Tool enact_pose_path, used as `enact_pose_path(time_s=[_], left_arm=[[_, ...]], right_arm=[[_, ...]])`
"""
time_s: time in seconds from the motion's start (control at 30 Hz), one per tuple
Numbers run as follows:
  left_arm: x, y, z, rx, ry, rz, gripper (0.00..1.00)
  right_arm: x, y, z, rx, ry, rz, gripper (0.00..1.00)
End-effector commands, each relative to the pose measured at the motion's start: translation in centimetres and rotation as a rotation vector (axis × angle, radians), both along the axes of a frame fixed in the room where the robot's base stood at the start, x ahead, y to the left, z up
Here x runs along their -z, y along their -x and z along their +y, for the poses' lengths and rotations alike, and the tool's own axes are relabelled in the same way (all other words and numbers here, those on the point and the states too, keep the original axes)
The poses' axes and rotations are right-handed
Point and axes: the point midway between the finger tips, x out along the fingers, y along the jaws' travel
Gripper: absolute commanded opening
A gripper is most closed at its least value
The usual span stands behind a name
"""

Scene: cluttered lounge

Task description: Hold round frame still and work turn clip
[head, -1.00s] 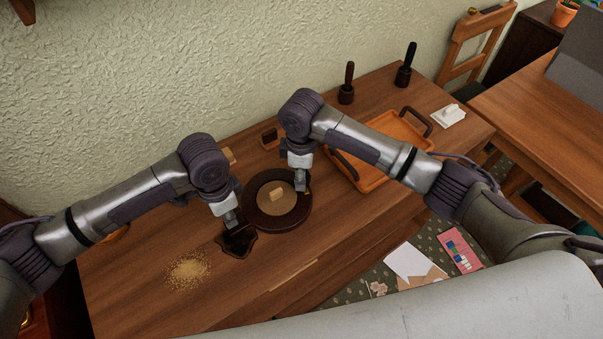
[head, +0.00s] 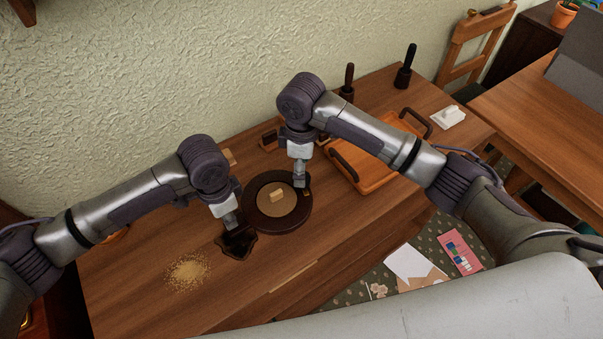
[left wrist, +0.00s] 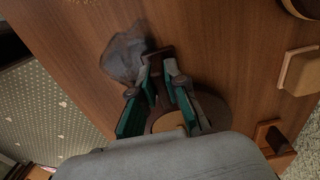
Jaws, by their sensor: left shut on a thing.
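The round frame (head: 293,223) is a dark ring lying flat on the wooden table, with a tan backing disc (head: 270,208) and a small pale block (head: 277,195) at its middle. A small clip (head: 307,191) shows on the rim's right side.
A dark irregular patch (head: 237,249) lies by the left gripper, and sandy crumbs (head: 187,272) lie farther left. An orange tray (head: 372,180) with dark handles stands right of the frame. Dark-handled tools (head: 404,68) and a white item (head: 448,117) stand at the back right. The table's front is mostly clear.

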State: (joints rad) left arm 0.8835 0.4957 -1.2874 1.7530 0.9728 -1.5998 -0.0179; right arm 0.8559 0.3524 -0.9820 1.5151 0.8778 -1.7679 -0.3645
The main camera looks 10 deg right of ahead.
Motion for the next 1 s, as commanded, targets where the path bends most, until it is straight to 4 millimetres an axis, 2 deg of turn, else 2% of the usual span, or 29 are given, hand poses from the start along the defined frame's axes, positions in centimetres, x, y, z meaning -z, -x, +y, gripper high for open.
enact_pose_path(time_s=[0.03,0.2,0.4,0.57,1.0], left_arm=[[0.0,0.0,0.0,0.000,0.000,0.000,0.00],[0.0,0.0,0.0,0.000,0.000,0.000,0.00],[0.0,0.0,0.0,0.000,0.000,0.000,0.00],[0.0,0.0,0.0,0.000,0.000,0.000,0.00],[0.0,0.0,0.0,0.000,0.000,0.000,0.00]], right_arm=[[-1.3,-0.1,0.0,-0.001,-0.003,-0.005,0.67],[-4.9,-0.1,0.0,-0.001,-0.001,-0.003,0.67],[-7.5,-0.1,0.0,-0.001,0.000,-0.002,0.67],[-8.1,0.0,0.0,0.000,0.000,0.000,0.67],[-8.1,0.0,0.0,0.000,0.000,0.000,0.67]])
